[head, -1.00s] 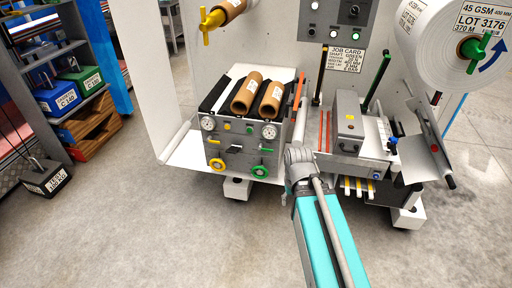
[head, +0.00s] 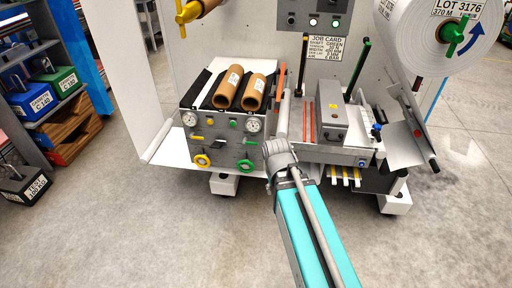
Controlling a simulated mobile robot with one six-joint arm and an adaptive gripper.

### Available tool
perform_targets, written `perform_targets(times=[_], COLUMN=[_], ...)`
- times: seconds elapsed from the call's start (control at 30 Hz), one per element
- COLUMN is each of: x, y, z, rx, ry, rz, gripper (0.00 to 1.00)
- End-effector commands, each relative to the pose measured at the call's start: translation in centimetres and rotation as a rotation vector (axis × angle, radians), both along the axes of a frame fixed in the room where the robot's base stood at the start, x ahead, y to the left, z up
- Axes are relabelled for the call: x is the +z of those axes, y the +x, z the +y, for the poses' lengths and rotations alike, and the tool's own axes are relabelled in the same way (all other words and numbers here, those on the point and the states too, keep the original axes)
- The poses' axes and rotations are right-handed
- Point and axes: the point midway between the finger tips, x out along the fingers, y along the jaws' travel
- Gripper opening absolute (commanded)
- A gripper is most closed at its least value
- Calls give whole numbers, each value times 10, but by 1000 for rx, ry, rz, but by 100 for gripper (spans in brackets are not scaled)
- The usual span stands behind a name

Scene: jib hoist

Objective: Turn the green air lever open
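The front panel (head: 222,146) of the grey unit carries two round gauges, small yellow and green controls and two ring-shaped handwheels. A small green control (head: 233,124), which looks like the green air lever, sits near the top between the gauges; its exact position is too small to read. The green-rimmed handwheel (head: 245,166) is at the lower right of the panel, the yellow one (head: 202,160) at the lower left. My arm reaches up from the bottom, its grey joint just right of the panel. I cannot make out my gripper's fingers.
Two brown cores (head: 228,86) lie on top of the unit. A grey box (head: 331,124) and a green upright handle (head: 360,62) stand to the right. The white roll (head: 425,40) has a green handle (head: 452,32). A shelf with bins stands left; floor in front is clear.

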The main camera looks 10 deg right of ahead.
Motion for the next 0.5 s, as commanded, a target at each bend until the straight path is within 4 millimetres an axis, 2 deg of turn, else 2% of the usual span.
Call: perform_targets(times=[0.03,0.2,0.5], x=[-14,-41,-80], y=[8,37,94], z=[0,-14,-38], rx=[8,33,114], ry=[-27,-142,-379], rz=[-19,-102,-273], gripper=[57,57,57])
